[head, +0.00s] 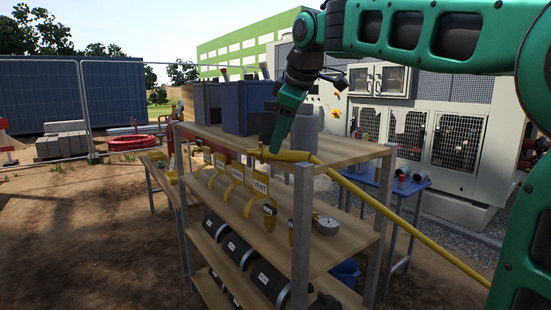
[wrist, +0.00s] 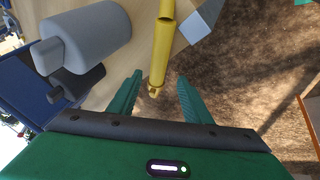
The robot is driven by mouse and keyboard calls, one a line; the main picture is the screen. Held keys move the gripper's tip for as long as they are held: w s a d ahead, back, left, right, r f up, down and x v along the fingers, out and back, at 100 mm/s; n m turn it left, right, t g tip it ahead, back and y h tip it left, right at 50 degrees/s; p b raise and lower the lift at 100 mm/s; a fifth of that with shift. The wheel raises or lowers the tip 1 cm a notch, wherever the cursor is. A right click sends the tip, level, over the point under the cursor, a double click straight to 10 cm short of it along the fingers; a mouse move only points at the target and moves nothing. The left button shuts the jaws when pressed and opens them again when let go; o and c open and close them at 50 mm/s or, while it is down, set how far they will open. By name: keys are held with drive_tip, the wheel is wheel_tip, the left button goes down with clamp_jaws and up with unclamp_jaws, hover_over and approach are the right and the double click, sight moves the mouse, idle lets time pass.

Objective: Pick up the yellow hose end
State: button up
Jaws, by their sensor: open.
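The yellow hose end (head: 292,156) lies on the top board of the wooden shelf rack, close to its front edge. Its hose runs over the right side and down to the lower right. My gripper (head: 274,149) points down at the hose end in the head view, where its fingers are hard to make out. In the wrist view my gripper (wrist: 160,76) is open, with one green finger on each side of the yellow hose end (wrist: 158,65). Gaps show between the hose end and both fingers. I cannot tell how deep it sits between them.
The shelf rack (head: 345,150) has metal posts. Blue bins (head: 240,105) and a grey cylinder (head: 306,122) stand on its top board, behind my gripper. Yellow labelled hoses (head: 235,188) and a gauge (head: 326,225) are on the shelf below. A blue table (head: 385,187) stands behind right.

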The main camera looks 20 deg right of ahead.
drive_tip(key=shift+x, duration=2.65)
drive_tip(key=shift+w+d, duration=0.1)
drive_tip(key=shift+d, duration=0.15)
drive_tip(key=shift+c, duration=0.7)
drive_tip(key=shift+r, duration=0.1)
clamp_jaws()
